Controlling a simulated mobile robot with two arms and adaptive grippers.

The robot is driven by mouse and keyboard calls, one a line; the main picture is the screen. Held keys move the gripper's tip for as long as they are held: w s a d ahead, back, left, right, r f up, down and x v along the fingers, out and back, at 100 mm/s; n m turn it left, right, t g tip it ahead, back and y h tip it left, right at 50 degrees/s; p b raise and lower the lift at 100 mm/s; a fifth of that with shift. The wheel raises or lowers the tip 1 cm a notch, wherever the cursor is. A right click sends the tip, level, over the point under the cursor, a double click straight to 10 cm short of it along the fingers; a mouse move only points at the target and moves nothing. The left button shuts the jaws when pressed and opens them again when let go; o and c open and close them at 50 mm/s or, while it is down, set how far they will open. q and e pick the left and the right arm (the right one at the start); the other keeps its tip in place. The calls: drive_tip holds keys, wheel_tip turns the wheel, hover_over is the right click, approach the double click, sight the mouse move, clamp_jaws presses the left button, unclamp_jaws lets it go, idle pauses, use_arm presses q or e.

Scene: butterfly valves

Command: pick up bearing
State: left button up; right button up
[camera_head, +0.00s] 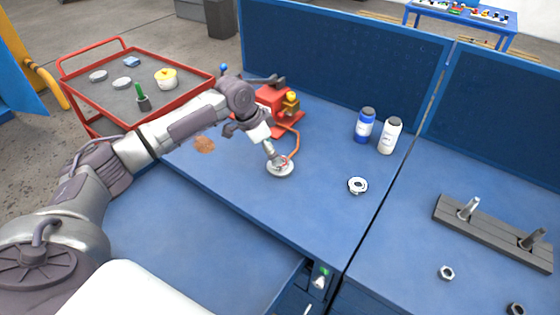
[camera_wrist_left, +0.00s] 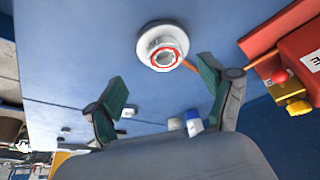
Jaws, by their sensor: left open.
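A small white-and-metal ring (camera_head: 357,185), which looks like the bearing, lies flat on the blue bench (camera_head: 222,177). In the left wrist view a small pale piece (camera_wrist_left: 129,112) beside one finger may be this ring, partly covered. My left gripper (camera_head: 252,108) is above the bench, to the left of the ring and apart from it. In the left wrist view its green-padded fingers (camera_wrist_left: 165,100) are spread with nothing held between them. My right gripper is not in view.
A round metal-and-white fitting (camera_head: 280,168) stands below my left gripper; it also shows in the wrist view (camera_wrist_left: 163,46). A red device (camera_head: 275,98) with an orange hose is behind. Blue (camera_head: 365,128) and white bottles (camera_head: 389,137) stand near the back panel. A dark rack (camera_head: 495,233) is right.

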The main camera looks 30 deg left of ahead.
use_arm(q)
drive_tip(key=shift+w+d+f+p, duration=0.15)
drive_tip(key=shift+w+f+p, duration=0.15)
drive_tip(key=shift+f, duration=0.2)
drive_tip(key=p+x, duration=0.1)
drive_tip(key=x, duration=0.2)
drive_tip(key=shift+w+f, duration=0.35)
drive_tip(key=shift+f, duration=0.2)
drive_tip(key=shift+c, duration=0.5)
drive_tip(key=c, duration=1.3)
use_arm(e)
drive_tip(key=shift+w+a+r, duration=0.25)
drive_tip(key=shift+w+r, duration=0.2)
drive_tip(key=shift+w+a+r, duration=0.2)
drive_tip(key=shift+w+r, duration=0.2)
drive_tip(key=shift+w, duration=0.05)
use_arm(q)
drive_tip(key=shift+r, duration=0.1)
drive_tip(key=shift+c, duration=0.2)
